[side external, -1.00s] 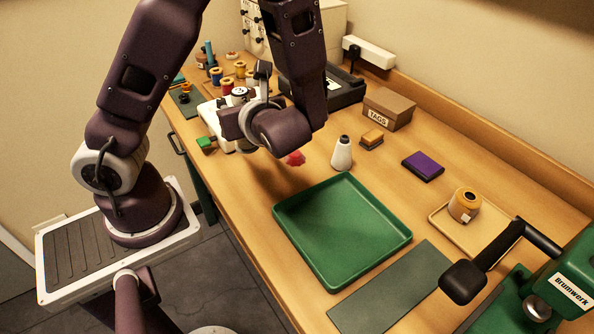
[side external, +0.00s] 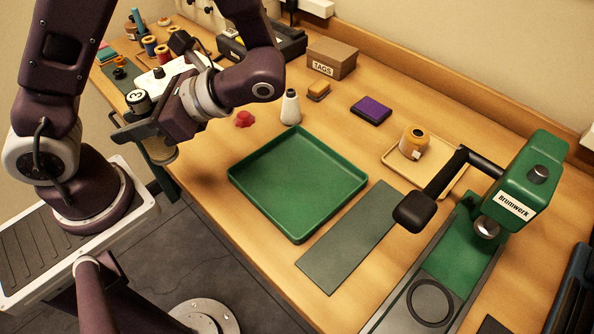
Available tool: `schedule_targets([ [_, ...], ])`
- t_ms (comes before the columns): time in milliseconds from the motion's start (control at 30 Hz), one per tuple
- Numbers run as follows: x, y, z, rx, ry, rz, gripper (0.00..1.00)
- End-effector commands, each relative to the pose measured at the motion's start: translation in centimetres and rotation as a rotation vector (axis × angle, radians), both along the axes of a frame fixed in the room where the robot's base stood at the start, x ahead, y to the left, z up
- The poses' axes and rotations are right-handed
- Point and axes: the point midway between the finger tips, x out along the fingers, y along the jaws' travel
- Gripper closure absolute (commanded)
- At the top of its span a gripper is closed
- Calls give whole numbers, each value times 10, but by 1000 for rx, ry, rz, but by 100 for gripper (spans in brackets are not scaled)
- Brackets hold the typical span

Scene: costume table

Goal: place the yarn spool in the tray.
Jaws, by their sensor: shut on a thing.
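My gripper (side external: 143,130) is shut on what looks like the yarn spool (side external: 138,101). The spool has a dark upper end with a pale, marked top, and a tan round lower end shows beneath the fingers. The fingers hide its middle. It is held in the air, slightly tilted, over the table's left edge in the picture. The green tray (side external: 333,209) lies flat and empty on the table, to the right of my gripper and apart from it.
A wooden tray (side external: 447,186) holds a tan roll (side external: 414,143). A green press (side external: 525,185) with a black lever stands at right.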

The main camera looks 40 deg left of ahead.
Motion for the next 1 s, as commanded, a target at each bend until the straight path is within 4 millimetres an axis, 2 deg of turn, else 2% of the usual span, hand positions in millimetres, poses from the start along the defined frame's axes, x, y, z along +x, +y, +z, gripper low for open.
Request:
schedule_targets([
  [133, -20, -57, -8, 1, 1, 387, 100],
  [267, -18, -117, -7, 1, 2, 758, 100],
  [367, -1, -160, -1, 3, 0, 1042, 100],
  [500, 40, -209, 11, 1, 0, 1419, 100],
  [600, 76, -232, 21, 0, -1, 1658, 100],
  [700, 111, -244, 31, 1, 0, 1858, 100],
  [800, 141, -250, 38, 1, 0, 2009, 100],
  [1000, 181, -250, 49, 0, -1, 2206, 100],
])
